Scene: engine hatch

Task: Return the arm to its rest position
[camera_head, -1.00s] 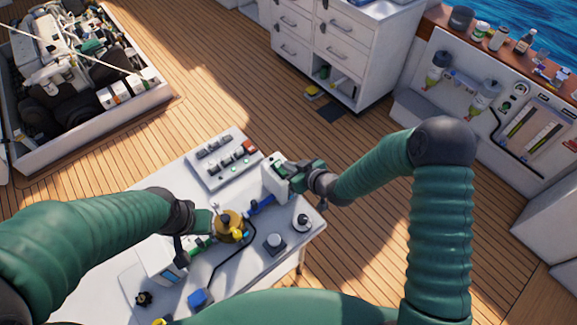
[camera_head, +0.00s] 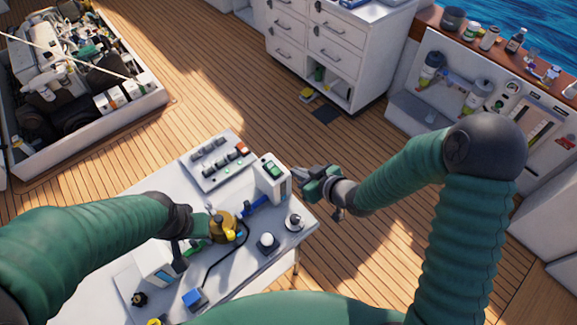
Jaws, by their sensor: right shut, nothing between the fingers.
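My right arm, in green ribbed sleeving, comes in from the right of the head view. Its gripper (camera_head: 306,176) is shut and empty, just beyond the right edge of the white table (camera_head: 207,270). It is beside a white box with a green switch (camera_head: 271,178), with a small gap between them. My left arm reaches in from the left. Its gripper (camera_head: 203,226) is at a round brass-coloured part with a yellow piece (camera_head: 223,226) on the table. The left fingertips are small and partly hidden, so I cannot tell whether they hold it.
A panel with a row of switches (camera_head: 217,160) lies at the table's back. Knobs (camera_head: 267,242) and a blue block (camera_head: 194,298) are on the table. An open engine hatch (camera_head: 135,119) is at upper left, white drawers (camera_head: 335,48) at the back. Wooden deck right of the table is free.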

